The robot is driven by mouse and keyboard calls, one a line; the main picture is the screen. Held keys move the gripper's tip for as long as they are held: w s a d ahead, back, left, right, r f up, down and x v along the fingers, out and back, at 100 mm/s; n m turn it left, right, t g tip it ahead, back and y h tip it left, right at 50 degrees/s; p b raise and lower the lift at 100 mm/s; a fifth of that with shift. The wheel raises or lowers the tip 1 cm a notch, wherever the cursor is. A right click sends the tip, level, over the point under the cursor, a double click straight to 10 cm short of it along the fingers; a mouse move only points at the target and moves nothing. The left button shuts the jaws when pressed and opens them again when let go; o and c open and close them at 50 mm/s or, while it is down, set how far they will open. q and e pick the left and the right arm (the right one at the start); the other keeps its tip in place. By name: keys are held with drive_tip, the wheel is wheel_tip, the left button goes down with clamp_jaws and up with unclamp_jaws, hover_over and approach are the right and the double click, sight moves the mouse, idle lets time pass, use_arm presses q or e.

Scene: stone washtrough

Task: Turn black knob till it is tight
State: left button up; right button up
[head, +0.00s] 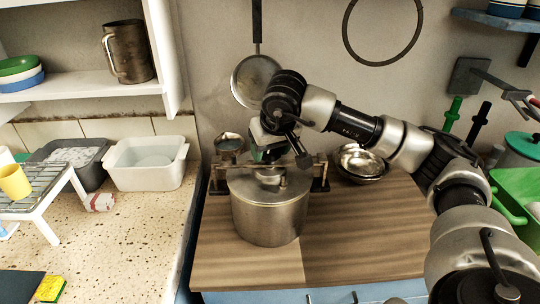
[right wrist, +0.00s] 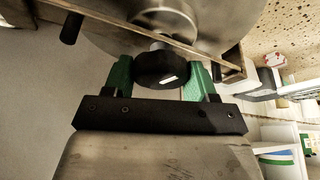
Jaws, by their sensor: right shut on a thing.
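A steel pot (head: 268,212) with a lid stands on the wooden worktop. A flat metal bar (right wrist: 130,27) crosses above the lid, and the black knob (right wrist: 161,70) sits at its middle with a small white mark on its face. My right gripper (head: 268,156) reaches down over the pot from the right. In the right wrist view, its green fingers (right wrist: 160,78) stand one on each side of the knob and are shut on it. In the head view the knob is largely hidden by the gripper. My left gripper is not in view.
A wooden worktop (head: 375,240) has free room right of the pot. Metal bowls (head: 361,162) stand behind it at the right. A pan (head: 255,80) hangs on the wall behind my gripper. A speckled counter at the left holds a white basin (head: 146,174) and a rack (head: 38,194).

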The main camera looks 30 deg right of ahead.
drive_tip(key=m+h, duration=0.1)
drive_tip(key=m, duration=0.2)
drive_tip(key=m+g+h+p, duration=0.1)
drive_tip(key=m, duration=0.1)
drive_tip(key=shift+r+m, duration=0.1)
drive_tip(key=shift+m, duration=0.3)
drive_tip(key=m+g, duration=0.1)
drive_tip(key=m, duration=0.1)
drive_tip(key=shift+m+h+p, duration=0.3)
drive_tip(key=shift+h+p, duration=0.1)
drive_tip(key=shift+m, duration=0.5)
drive_tip(key=o, duration=0.7)
drive_tip(key=shift+o, duration=0.2)
